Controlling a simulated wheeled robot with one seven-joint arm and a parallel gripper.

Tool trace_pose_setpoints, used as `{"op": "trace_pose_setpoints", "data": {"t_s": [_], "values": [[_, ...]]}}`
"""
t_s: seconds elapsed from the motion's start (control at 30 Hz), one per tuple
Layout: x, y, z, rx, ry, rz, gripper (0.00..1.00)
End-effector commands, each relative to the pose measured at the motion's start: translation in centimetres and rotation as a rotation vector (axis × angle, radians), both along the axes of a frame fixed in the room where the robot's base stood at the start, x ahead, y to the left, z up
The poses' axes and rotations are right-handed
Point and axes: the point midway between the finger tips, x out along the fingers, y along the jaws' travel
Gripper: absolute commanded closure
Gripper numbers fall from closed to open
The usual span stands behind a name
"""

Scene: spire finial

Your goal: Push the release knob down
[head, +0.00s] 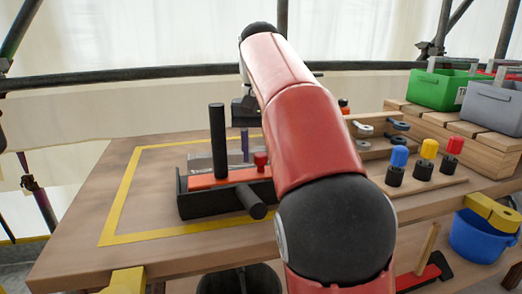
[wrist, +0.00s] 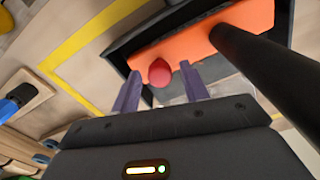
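The release knob looks to be the small red knob (head: 261,160) on the orange-red plate (head: 208,180) of a black fixture (head: 205,207). In the wrist view, the red knob (wrist: 159,73) shows between the two purple-grey fingertips of my gripper (wrist: 160,70). The fingers stand apart with gaps on both sides of the knob, so my gripper is open and empty. I cannot tell how far above the knob the tips are. In the head view my arm hides much of the gripper; one finger shows just left of the knob.
A tall black post (head: 217,140) rises at the fixture's left, and a black bar (head: 250,202) sticks out in front. Blue, yellow and red-topped pegs (head: 427,150) stand at right. Green (head: 438,90) and grey (head: 490,107) bins sit behind. The yellow-outlined table area left is clear.

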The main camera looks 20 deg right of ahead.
Motion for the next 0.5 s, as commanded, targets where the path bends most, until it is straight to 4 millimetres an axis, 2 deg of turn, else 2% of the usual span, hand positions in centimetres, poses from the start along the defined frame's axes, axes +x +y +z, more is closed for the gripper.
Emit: {"op": "trace_pose_setpoints", "data": {"t_s": [0.07, 0.3, 0.5], "values": [[0.00, 0.00, 0.00, 0.000, 0.000, 0.000, 0.66], [0.00, 0.00, 0.00, 0.000, 0.000, 0.000, 0.98], [0.00, -0.01, -0.02, 0.000, 0.000, 0.000, 1.00]]}}
